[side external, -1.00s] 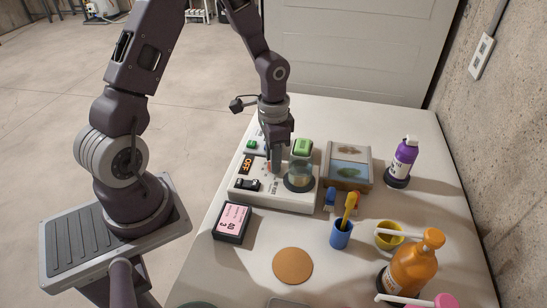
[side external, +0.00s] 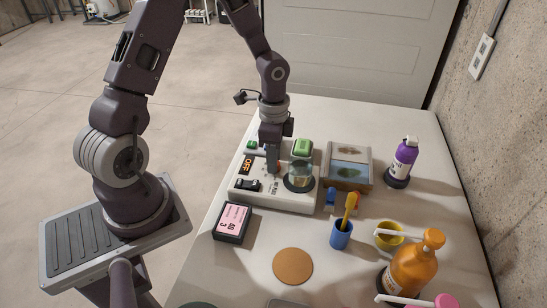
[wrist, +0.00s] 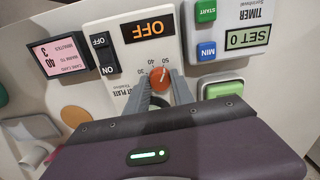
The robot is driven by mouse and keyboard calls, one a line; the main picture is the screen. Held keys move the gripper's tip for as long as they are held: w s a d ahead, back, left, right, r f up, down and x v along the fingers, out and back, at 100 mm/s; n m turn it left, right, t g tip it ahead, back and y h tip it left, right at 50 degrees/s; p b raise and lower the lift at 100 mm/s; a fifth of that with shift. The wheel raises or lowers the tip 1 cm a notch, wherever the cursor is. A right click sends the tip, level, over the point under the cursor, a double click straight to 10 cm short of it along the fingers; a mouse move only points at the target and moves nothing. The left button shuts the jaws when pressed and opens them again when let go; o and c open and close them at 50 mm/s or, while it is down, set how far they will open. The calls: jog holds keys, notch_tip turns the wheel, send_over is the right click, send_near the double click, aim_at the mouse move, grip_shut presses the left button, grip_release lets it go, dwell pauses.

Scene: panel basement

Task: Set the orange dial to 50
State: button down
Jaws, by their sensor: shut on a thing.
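The orange dial (wrist: 158,77) is on the white hot plate panel (wrist: 122,87), with the numbers 40 and 50 printed by its far edge in the wrist view. My gripper (wrist: 166,82) is shut on the dial, one finger on each side. The dial's pointer is too small to read surely. In the side view my gripper (side external: 273,167) comes down onto the panel and hides most of the dial. The panel's display (wrist: 149,29) reads OFF. A black OFF/ON switch (wrist: 105,54) sits beside it.
A glass beaker (side external: 301,173) stands on the plate, close right of my gripper. A pink-labelled box (side external: 232,222) stands in front. A blue cup (side external: 341,235) and orange bottle (side external: 411,268) stand right.

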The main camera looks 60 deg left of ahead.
jog(key=shift+w, duration=0.1)
jog(key=c, duration=1.1)
grip_release()
notch_tip(320, 180, up, 7)
jog(key=shift+r, duration=0.1)
jog(key=s+d+r+n+t, duration=0.2)
jog(key=s+d+r+n, duration=0.2)
jog(key=s+r, duration=0.4)
jog(key=s+d+r+n+t, duration=0.3)
jog(key=s+d+r+n, duration=0.1)
jog(key=s+r, duration=0.4)
jog(key=shift+s+d+r+t, duration=0.35)
jog(key=shift+s+d, duration=0.2)
jog(key=shift+s, duration=0.25)
